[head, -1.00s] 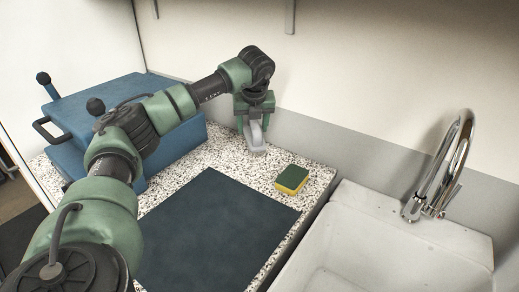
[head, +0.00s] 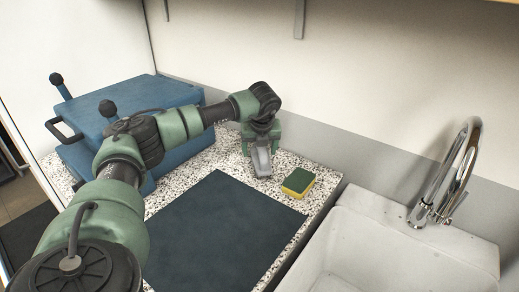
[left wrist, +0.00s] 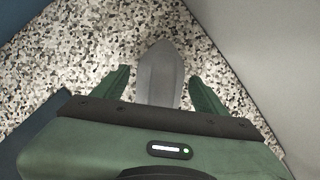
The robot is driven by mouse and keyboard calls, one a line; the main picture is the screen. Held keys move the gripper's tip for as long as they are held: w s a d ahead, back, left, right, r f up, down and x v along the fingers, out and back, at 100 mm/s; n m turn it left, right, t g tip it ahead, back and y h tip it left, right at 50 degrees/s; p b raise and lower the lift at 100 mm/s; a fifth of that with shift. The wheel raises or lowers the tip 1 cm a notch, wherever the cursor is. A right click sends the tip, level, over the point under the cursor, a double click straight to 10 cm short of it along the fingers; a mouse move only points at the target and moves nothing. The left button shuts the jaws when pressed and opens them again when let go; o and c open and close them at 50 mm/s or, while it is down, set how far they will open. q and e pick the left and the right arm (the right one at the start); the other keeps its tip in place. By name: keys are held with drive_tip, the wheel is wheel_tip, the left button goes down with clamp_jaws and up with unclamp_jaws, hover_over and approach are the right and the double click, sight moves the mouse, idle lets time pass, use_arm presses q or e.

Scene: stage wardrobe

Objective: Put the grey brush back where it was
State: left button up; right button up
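The grey brush (head: 262,161) is at the back of the speckled counter, between the blue case and the sponge. In the left wrist view the brush (left wrist: 160,76) shows between the two green fingers, its tapered end pointing away from my gripper. My left gripper (head: 262,146) is low over the counter around the brush. In the left wrist view the left gripper (left wrist: 159,84) is open, with a strip of counter visible on each side of the brush. The near part of the brush is hidden by the gripper body. My right gripper is not in view.
A yellow and green sponge (head: 298,183) lies right of the brush. A dark mat (head: 225,232) covers the counter in front. A blue case (head: 160,98) stands left, partly behind my arm. The sink (head: 385,255) with a tap (head: 450,175) is at the right; the wall is close behind.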

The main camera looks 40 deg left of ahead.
use_arm(q)
drive_tip(key=shift+r, duration=0.15)
drive_tip(key=b+v, duration=0.1)
drive_tip(key=v, duration=1.1)
